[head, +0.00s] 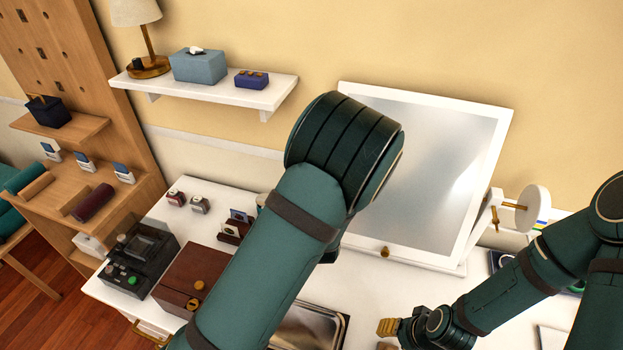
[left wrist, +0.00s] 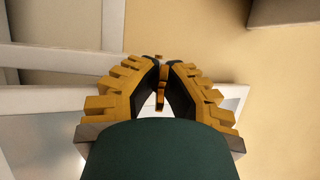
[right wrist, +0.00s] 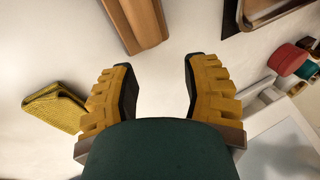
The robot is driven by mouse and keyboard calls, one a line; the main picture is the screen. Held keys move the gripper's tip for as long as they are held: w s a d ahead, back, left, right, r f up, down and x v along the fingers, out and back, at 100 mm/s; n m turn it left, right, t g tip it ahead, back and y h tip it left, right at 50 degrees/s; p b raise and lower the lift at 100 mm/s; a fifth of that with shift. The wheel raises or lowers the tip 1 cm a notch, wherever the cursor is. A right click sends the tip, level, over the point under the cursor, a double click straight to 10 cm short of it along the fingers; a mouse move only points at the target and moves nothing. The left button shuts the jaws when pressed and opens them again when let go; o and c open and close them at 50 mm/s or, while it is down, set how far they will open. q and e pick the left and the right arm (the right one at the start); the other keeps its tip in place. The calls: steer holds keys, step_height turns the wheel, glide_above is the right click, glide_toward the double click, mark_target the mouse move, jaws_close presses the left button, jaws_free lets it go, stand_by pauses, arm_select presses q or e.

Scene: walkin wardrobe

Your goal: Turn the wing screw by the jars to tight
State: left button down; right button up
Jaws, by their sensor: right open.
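In the left wrist view my left gripper (left wrist: 163,68) has its fingertips drawn together on a slim brass piece (left wrist: 160,88), which looks like the wing screw. In the head view my left arm hides this gripper and the piece it holds. How far the screw is turned cannot be told. My right gripper (head: 388,328) is low at the right in the head view. In the right wrist view it (right wrist: 160,80) is open and empty above a white surface.
A mirror-like panel (head: 430,160) in a white frame leans at the back. A white disc (head: 534,208) with a brass rod stands right of it. A wooden box (head: 200,276) and a black device (head: 138,262) stand at left. A folded cloth (right wrist: 55,106) lies near my right gripper.

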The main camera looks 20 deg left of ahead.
arm_select(q)
steer(key=shift+w+r, duration=0.1)
steer(key=shift+r, duration=0.05)
steer(key=c, duration=1.1)
jaws_free()
steer(key=shift+c, duration=0.2)
steer(key=v, duration=1.2)
